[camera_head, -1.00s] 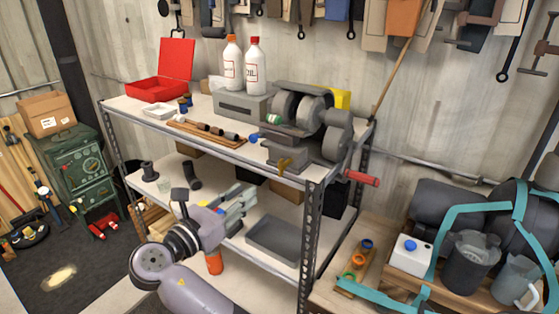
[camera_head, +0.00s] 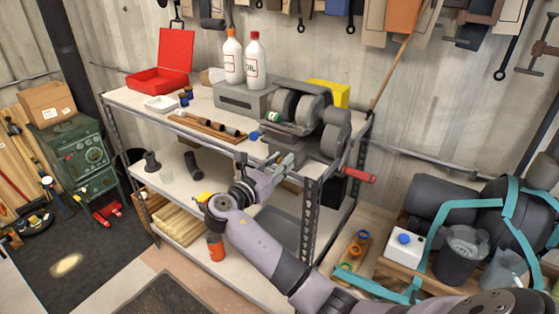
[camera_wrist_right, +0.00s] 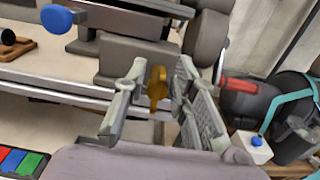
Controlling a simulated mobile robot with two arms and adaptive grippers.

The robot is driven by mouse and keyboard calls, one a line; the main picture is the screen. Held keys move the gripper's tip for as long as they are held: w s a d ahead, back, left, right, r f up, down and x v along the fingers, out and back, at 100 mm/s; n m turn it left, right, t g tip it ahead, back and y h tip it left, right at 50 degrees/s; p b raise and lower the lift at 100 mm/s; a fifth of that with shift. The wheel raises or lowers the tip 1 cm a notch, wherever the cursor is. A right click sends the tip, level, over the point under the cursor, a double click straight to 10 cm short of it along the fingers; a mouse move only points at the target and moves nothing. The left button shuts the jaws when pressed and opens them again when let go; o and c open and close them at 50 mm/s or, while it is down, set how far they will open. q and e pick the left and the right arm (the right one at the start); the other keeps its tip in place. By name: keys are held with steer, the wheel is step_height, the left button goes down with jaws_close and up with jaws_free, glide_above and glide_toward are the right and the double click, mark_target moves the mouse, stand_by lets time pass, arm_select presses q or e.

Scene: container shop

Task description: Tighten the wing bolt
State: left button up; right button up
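The brass-coloured wing bolt (camera_wrist_right: 157,88) sticks out at the front of the grey machine (camera_head: 318,142) on the bench's top shelf. It stands upright between the two fingers of my right gripper (camera_wrist_right: 161,72) in the wrist view, with gaps on both sides. The right gripper also shows in the head view (camera_head: 268,163), in front of the bench edge below the machine. It is open and holds nothing. In the head view the gripper hides most or all of the bolt. My left gripper is not in view.
A red handle (camera_head: 358,175) juts out right of the gripper. A blue knob (camera_wrist_right: 56,18) is at the upper left in the wrist view. The shelf edge runs beneath the machine. Bottles (camera_head: 253,62) and a red case (camera_head: 160,83) stand on the top shelf.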

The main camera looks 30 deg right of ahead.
jaws_close()
stand_by(0.4)
steer(key=shift+m, duration=0.4)
steer(key=shift+s+d+f+m+b, duration=0.1)
steer(key=shift+s+f+m+b, duration=0.1)
steer(key=shift+m+b, duration=2.45)
steer(key=shift+s+d+f+m+b, duration=0.1)
steer(key=shift+s+f+m+b, duration=0.15)
steer(key=shift+m+b, duration=2.35)
steer(key=shift+s+f+m+b, duration=0.2)
steer(key=shift+m+b, duration=1.6)
steer(key=shift+m, duration=1.65)
